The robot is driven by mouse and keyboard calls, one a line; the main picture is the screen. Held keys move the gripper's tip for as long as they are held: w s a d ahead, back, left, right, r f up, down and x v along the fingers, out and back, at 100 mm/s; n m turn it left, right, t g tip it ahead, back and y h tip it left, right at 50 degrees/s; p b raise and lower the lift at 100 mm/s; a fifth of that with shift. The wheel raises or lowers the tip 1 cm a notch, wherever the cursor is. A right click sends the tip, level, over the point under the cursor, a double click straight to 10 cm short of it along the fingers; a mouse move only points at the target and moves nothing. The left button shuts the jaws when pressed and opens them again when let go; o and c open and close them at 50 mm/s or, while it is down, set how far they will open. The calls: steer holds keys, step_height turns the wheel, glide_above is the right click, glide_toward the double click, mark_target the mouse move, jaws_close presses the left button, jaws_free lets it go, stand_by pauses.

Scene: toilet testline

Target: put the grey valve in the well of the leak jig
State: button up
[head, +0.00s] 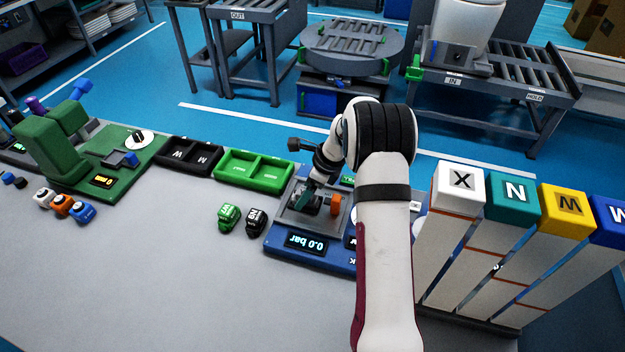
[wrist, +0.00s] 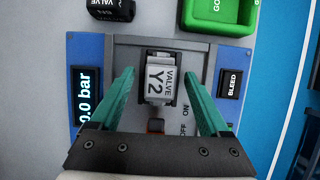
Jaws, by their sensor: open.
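The grey valve (wrist: 159,80), marked "VALVE Y2", sits in the well of the leak jig (wrist: 90,52) in the wrist view. My gripper (wrist: 159,76) is open, with one green finger on each side of the valve. Gaps show between both fingers and the valve. In the head view my gripper (head: 309,197) is low over the blue-edged jig (head: 285,240), whose display reads 0.0 bar. My arm hides part of the jig there, and the valve is hard to make out. Whether the valve is fully down in the well I cannot tell.
A green valve (head: 229,217) and a black valve (head: 256,221) stand left of the jig. A green tray (head: 253,167) and a black tray (head: 188,155) lie behind them. Tall columns with lettered blocks (head: 460,185) stand to the right. The front left bench is clear.

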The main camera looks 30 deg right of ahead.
steer(key=v, duration=1.5)
steer(key=s+a+r+n+g, duration=0.1)
steer(key=s+a+r+n, duration=0.2)
steer(key=s+a+n, duration=0.4)
steer(key=s+a+r+n+g, duration=0.1)
steer(key=s+a+r+n, duration=0.25)
steer(key=s+a, duration=0.4)
steer(key=s+a+f+n, duration=0.1)
steer(key=s+a+n, duration=0.1)
steer(key=s, duration=0.3)
steer(key=s+a+f+n+g+h, duration=0.1)
steer(key=s+a+f+n, duration=0.1)
steer(key=s+n, duration=0.3)
steer(key=s+a+f+n, duration=0.1)
steer(key=s+a+n, duration=0.3)
steer(key=s, duration=0.2)
steer(key=shift+s+f, duration=0.15)
steer(key=shift+s, duration=0.1)
steer(key=shift+c, duration=0.3)
